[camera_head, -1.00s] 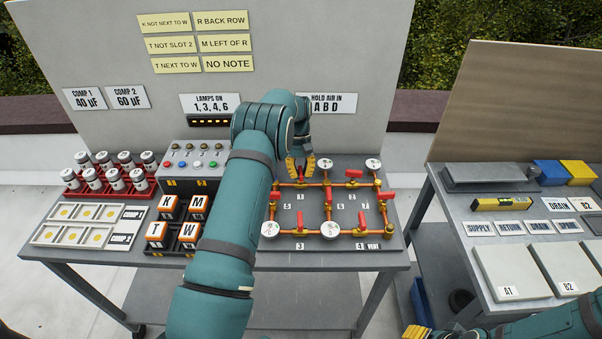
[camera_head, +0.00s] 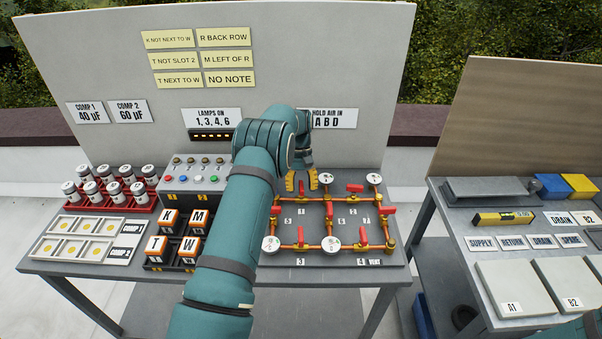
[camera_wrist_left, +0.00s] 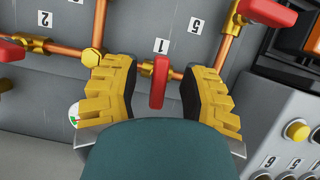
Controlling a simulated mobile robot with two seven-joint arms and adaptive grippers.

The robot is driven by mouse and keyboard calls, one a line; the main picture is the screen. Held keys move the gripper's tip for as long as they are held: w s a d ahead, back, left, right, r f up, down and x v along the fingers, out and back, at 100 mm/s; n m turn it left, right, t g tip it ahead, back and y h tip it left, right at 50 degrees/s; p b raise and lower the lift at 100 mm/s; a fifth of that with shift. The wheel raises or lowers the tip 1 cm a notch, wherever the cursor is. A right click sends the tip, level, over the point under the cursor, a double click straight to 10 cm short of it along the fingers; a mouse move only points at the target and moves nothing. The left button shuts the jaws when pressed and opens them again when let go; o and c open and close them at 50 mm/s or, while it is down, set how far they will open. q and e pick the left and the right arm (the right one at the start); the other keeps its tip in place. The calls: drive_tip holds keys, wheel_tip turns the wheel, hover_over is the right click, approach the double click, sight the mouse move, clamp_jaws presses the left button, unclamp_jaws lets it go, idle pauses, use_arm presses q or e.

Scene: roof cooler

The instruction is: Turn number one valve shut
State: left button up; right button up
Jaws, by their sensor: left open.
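The number one valve has a red handle (camera_wrist_left: 159,82) on a copper pipe, beside the label 1 (camera_wrist_left: 163,46), in the left wrist view. The handle lies across the pipe. My left gripper (camera_wrist_left: 157,92) is open, with one yellow finger on each side of this handle; visible gaps separate the fingers from it. My right gripper is out of view.
Round white gauges (camera_head: 331,244) and other red handles (camera_head: 355,188) crowd the board. Another red handle (camera_wrist_left: 267,12) is near the right finger. A lamp box (camera_head: 190,178) and orange lettered blocks (camera_head: 189,245) stand left of it. A second table (camera_head: 460,250) is at right.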

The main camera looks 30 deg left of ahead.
use_arm(q)
drive_tip(key=v, duration=1.1)
drive_tip(key=shift+r, duration=0.2)
idle(0.4)
